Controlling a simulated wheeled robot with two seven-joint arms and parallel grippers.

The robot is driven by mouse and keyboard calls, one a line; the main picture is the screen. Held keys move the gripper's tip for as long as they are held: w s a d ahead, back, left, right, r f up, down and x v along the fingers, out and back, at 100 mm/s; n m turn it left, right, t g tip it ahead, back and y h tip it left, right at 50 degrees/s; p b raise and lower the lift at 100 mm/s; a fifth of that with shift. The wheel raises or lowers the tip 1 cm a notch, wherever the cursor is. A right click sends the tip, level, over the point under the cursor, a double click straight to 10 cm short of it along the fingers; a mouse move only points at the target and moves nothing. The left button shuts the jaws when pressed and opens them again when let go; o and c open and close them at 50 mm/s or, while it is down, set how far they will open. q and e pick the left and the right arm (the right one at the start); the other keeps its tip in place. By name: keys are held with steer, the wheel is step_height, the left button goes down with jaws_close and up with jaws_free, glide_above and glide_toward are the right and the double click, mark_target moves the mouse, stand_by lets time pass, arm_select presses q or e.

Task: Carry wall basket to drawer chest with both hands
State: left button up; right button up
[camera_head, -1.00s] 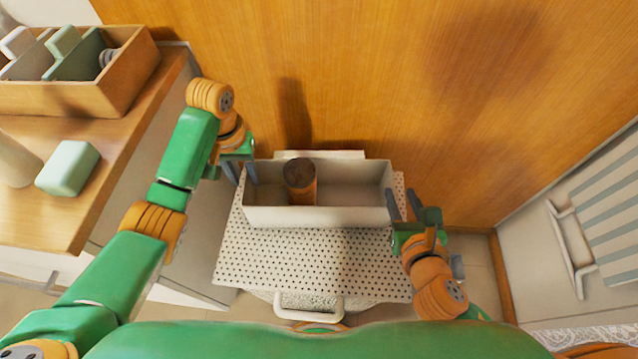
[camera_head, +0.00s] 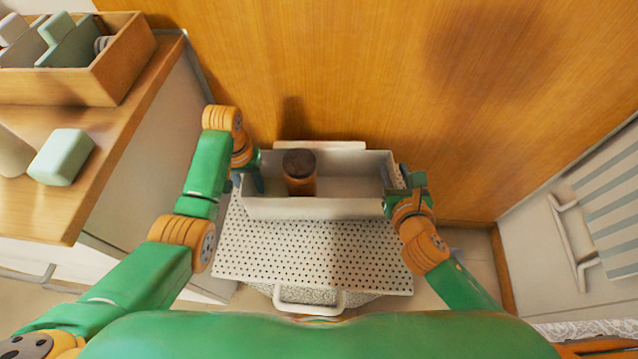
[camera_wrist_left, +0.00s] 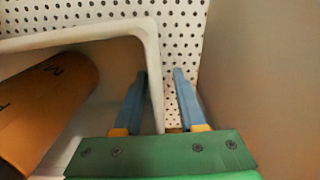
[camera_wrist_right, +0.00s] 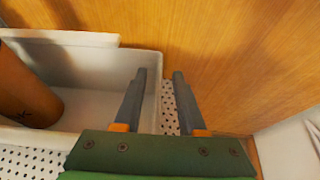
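The wall basket (camera_head: 345,208), a long white open bin, sits upright on a white perforated cart top (camera_head: 310,255). A brown bottle with a dark cap (camera_head: 300,172) stands inside it, left of the middle. My left gripper (camera_wrist_left: 160,85) is at the basket's left end, its fingers apart on either side of the end wall. My right gripper (camera_wrist_right: 160,85) is at the right end, its fingers likewise apart around that end wall. Gaps show beside both walls. A wood-topped white cabinet with a handle (camera_head: 135,115) stands at left; I cannot tell if it is the drawer chest.
On the left top are a wooden organizer (camera_head: 75,85) and a pale green block (camera_head: 62,157). A wooden wall or panel (camera_head: 400,70) rises behind the basket. A white unit with a bar handle (camera_head: 570,240) stands at right. The cart has a front handle (camera_head: 310,305).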

arm_select(q)
steer(key=shift+f, duration=0.25)
arm_select(e)
steer(key=shift+w+f, duration=0.1)
steer(key=shift+w, duration=0.15)
arm_select(q)
jaws_close()
arm_select(e)
jaws_close()
arm_select(q)
steer(key=shift+r, duration=0.1)
stand_by(0.8)
